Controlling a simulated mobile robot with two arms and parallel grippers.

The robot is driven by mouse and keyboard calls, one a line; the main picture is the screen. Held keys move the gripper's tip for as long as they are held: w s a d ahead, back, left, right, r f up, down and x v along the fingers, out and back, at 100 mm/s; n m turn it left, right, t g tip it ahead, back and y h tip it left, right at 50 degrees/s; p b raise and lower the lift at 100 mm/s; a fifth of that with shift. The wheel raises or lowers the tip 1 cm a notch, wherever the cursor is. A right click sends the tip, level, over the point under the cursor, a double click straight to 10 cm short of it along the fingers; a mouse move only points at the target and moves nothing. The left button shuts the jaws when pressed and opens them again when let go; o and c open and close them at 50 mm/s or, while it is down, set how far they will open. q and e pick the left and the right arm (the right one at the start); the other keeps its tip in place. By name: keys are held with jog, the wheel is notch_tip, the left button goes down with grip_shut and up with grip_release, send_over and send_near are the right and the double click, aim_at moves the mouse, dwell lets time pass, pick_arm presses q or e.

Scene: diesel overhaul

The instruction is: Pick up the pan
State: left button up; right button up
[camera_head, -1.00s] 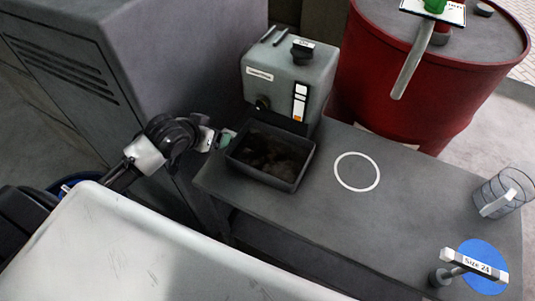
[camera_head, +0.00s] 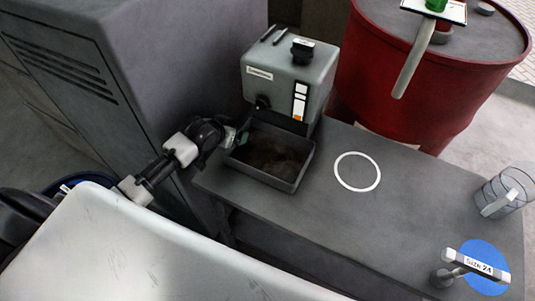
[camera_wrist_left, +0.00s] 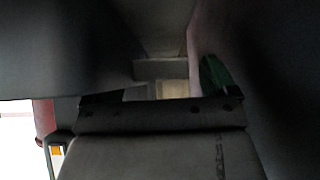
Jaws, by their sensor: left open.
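The pan (camera_head: 262,177) is a dark grey rectangular tray with a dirty brown inside. It sits on the grey bench, right in front of a small grey machine. My left gripper (camera_head: 240,138) is open at the pan's left rim, close to its back left corner. Its greenish tip overlaps the rim in the head view; I cannot tell whether it touches. In the left wrist view, dark surfaces fill most of the picture, with a green part (camera_wrist_left: 214,76) right of centre. The pan cannot be clearly made out there. My right gripper is not in view.
The grey machine (camera_head: 284,78) stands directly behind the pan. A tall grey cabinet (camera_head: 150,75) is close to my left arm. The bench (camera_head: 400,200) is clear around a white ring (camera_head: 357,171). A glass jar (camera_head: 505,190) and a red drum (camera_head: 400,75) are farther right.

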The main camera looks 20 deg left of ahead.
pick_arm(q)
jog(key=c, duration=1.2)
jog(key=shift+r, duration=0.1)
jog(key=shift+c, duration=0.4)
jog(key=shift+s+d+r, duration=0.1)
jog(key=shift+s+r, duration=0.05)
jog(key=shift+r, duration=0.45)
notch_tip(320, 180, up, 6)
jog(key=shift+f, duration=0.1)
jog(key=s+d+b, duration=0.1)
jog(key=s+d, duration=1)
jog(key=s, duration=0.5)
jog(key=shift+d, duration=0.15)
